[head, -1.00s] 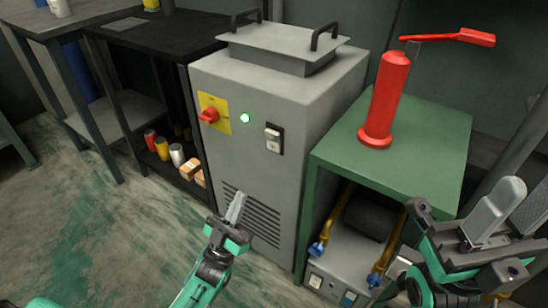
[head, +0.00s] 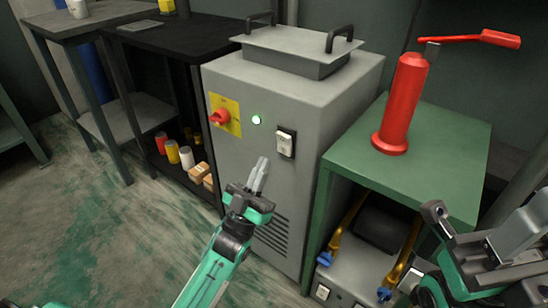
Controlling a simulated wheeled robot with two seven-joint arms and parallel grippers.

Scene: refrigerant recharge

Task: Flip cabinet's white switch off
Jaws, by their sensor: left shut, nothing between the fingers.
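The grey cabinet (head: 246,150) stands in the middle of the head view. Its white switch (head: 286,142) sits in a dark frame on the front face, right of a lit green lamp (head: 256,119) and a red rotary knob (head: 219,117) on a yellow plate. My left gripper (head: 262,172) is shut and empty, in front of the cabinet, below and left of the switch in the picture and apart from it. My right gripper (head: 500,240) is partly in view at the lower right, in front of the green table; its fingers are cut off or overlapping.
A green table (head: 450,150) with a red pump-like cylinder (head: 402,105) stands right of the cabinet. Under it is a grey unit (head: 350,268) with yellow pipes and blue valves. Left is a dark shelf (head: 150,38) with cans and boxes. The floor at left is clear.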

